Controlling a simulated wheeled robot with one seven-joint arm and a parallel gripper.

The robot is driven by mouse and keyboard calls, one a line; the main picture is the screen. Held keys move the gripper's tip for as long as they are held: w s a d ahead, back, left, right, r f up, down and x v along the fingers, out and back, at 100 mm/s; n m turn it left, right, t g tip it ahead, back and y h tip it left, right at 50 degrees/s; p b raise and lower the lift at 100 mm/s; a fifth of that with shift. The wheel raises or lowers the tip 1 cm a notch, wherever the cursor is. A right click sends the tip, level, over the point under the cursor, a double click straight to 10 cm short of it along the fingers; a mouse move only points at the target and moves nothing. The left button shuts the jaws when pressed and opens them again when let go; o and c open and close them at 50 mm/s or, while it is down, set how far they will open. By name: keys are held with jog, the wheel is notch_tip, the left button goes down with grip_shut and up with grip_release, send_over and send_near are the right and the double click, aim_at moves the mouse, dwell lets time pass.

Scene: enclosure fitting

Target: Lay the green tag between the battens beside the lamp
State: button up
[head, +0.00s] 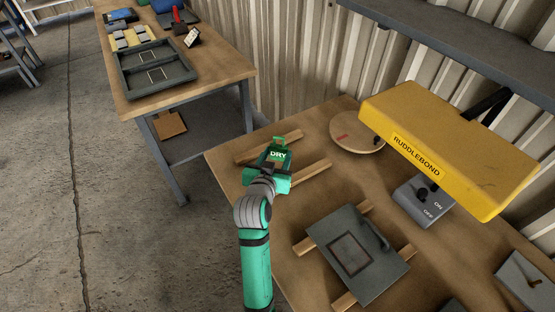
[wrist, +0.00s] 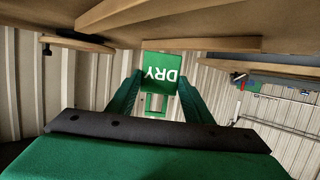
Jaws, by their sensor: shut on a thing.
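The green tag (head: 278,155), marked DRY, is held in my gripper (head: 273,168). In the wrist view the tag (wrist: 160,72) sits between the two fingers (wrist: 157,97), which are shut on it. Two wooden battens lie on the near table, one on the left (head: 253,154) and one on the right (head: 309,174). In the head view the tag overlaps the gap between them. Whether it touches the table I cannot tell; the wrist view suggests it is clear of it. The yellow lamp (head: 450,150), marked RUDDLEBOND, overhangs the table to the right.
A grey panel with a handle (head: 357,253) lies across another pair of battens in front. A round wooden board (head: 352,138) and a grey ON/OFF switch box (head: 424,203) stand near the lamp. A second table (head: 215,83) at the back left holds a grey tray (head: 155,70).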

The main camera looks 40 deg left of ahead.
aim_at(277, 160)
jog(key=shift+w+a+f, duration=0.2)
jog(key=shift+a+f, duration=0.15)
jog(key=shift+f, duration=0.15)
jog(key=shift+w+a+f, duration=0.1)
jog(key=shift+a+f, duration=0.05)
jog(key=shift+f, duration=0.45)
jog(key=shift+w+a+f, duration=0.1)
jog(key=shift+f, duration=0.5)
jog(key=shift+d+f, duration=0.2)
jog(key=shift+f, duration=0.35)
jog(key=shift+a+f, duration=0.1)
jog(key=shift+a, duration=0.05)
jog(key=o, duration=1)
jog(key=shift+s, duration=0.1)
